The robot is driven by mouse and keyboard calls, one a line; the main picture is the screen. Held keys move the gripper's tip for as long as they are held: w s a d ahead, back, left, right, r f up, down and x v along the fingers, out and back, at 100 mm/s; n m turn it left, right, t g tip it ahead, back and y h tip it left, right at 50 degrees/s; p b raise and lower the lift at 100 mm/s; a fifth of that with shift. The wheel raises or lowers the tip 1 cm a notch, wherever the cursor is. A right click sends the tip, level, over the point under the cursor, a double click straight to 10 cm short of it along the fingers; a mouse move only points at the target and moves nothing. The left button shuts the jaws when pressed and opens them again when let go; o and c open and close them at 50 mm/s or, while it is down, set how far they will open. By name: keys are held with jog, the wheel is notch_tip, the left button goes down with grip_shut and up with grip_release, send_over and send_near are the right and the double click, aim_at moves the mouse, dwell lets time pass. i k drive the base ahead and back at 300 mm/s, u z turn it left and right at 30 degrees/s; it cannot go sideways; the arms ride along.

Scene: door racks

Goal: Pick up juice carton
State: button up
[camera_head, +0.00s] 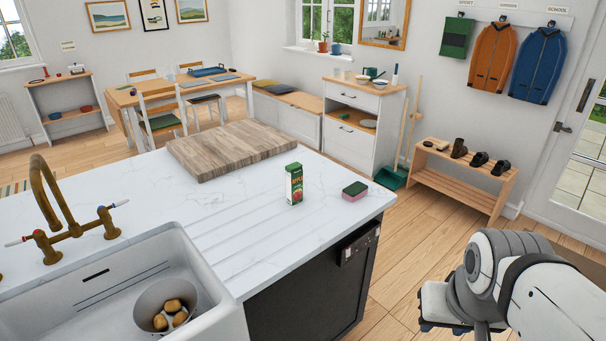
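The juice carton (294,184) is small and green and white with red on its front. It stands upright on the white marble countertop (262,228), between the wooden board and the sponge. My arm shows at the lower right, beyond the counter's right edge and well apart from the carton. Only part of the arm's end is in view, and its fingertips cannot be made out. Nothing touches the carton.
A wooden board (232,150) lies behind the carton. A green and pink sponge (355,191) is to its right. A white sink (110,290) with a brass tap (50,205) holds a bowl of potatoes (170,305). The counter in front of the carton is clear.

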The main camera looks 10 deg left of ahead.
aim_at(294, 172)
jog(key=z, duration=0.05)
jog(key=i, duration=1)
jog(key=u, duration=0.1)
